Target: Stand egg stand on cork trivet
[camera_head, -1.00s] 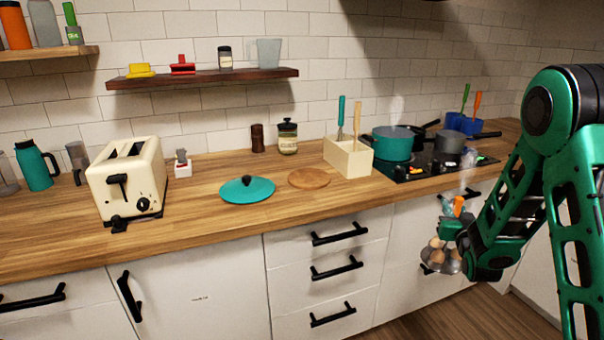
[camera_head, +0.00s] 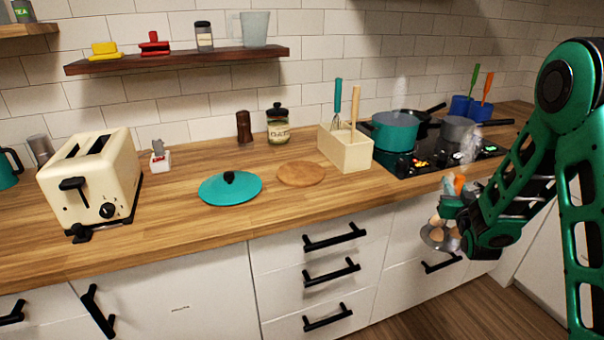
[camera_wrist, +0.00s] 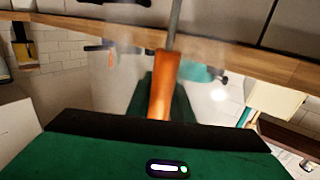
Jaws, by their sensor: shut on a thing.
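The egg stand (camera_head: 437,238) hangs from my gripper (camera_head: 456,200) at the right of the head view, in front of the drawers and below the counter edge. It has a grey metal base, brown eggs and an orange handle, which shows large in the wrist view (camera_wrist: 163,85). My gripper is shut on it, with the fingers partly hidden. The cork trivet (camera_head: 301,173) is a round brown disc lying flat and bare on the wooden counter. My gripper is to the right of the trivet and apart from it.
A teal lid (camera_head: 230,189) lies just left of the trivet. A cream utensil box (camera_head: 345,149) stands just right of it, with a teal pot (camera_head: 392,132) on the hob beyond. A cream toaster (camera_head: 92,180) stands far left. Counter in front of the trivet is clear.

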